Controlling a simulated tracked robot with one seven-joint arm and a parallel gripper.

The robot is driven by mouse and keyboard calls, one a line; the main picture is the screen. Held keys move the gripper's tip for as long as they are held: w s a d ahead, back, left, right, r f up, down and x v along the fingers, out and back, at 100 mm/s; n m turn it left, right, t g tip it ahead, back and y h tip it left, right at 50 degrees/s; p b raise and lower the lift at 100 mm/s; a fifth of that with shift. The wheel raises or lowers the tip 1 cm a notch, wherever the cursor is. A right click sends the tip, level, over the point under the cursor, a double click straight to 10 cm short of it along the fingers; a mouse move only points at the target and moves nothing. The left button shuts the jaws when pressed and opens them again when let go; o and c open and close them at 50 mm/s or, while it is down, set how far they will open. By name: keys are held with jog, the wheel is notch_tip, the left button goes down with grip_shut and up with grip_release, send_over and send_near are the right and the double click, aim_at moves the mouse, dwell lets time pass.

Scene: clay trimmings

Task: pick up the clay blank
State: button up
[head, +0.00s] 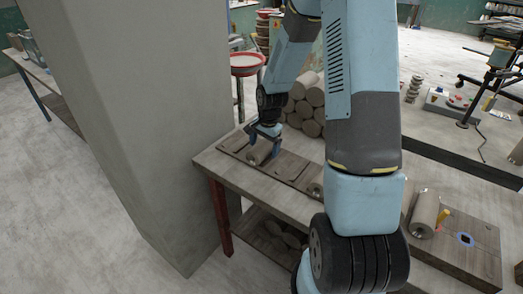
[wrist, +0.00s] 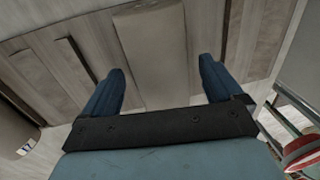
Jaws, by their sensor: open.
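A grey-brown clay blank (head: 258,154), a cylinder, lies on a board at the left end of the wooden table. My gripper (head: 264,132) is open and points down right over it. In the wrist view the blank (wrist: 150,40) is a broad, plain strip that runs up from between my two blue fingers (wrist: 162,66). Each finger is on one side of it, with a gap visible on both sides. The near end of the blank is hidden behind the gripper's dark crossbar. I cannot tell how far the fingertips are above the board.
The table (head: 232,175) holds several stacked clay cylinders (head: 310,92) behind the gripper. A large grey pillar (head: 150,120) stands close left of the table.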

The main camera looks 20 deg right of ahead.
jog(key=shift+f, duration=0.2)
jog(key=c, duration=1.5)
jog(key=shift+c, duration=0.5)
jog(key=shift+r, duration=0.1)
